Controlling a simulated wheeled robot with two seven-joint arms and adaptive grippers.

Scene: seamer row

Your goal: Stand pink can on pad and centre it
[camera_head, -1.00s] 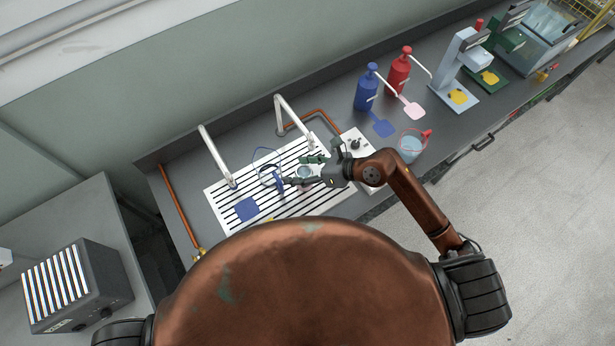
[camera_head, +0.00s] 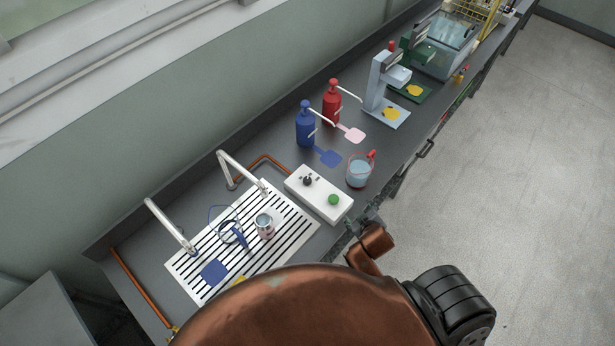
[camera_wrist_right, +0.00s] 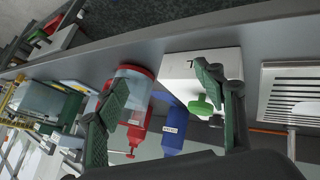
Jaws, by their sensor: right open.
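A small pale can (camera_head: 265,226), which I take for the pink can, stands upright on the slotted drainer (camera_head: 290,205). Its top faces up, and its pink is hard to make out. A blue square pad (camera_head: 213,272) lies on the drainer to its left. A pink pad (camera_head: 353,135) lies on the counter by the red pump bottle. Which pad is meant cannot be told. My right gripper (camera_head: 366,222) is at the counter's front edge, away from the can. In the right wrist view the right gripper (camera_wrist_right: 162,88) is open and empty. My left gripper is out of view.
A blue-handled ring tool (camera_head: 238,238) is just left of the can. Two white taps (camera_head: 240,172) arch behind. A white control box (camera_head: 319,194) with a green knob, a clear jug (camera_head: 360,170) and blue (camera_head: 306,128) and red (camera_head: 332,105) pump bottles stand to the right.

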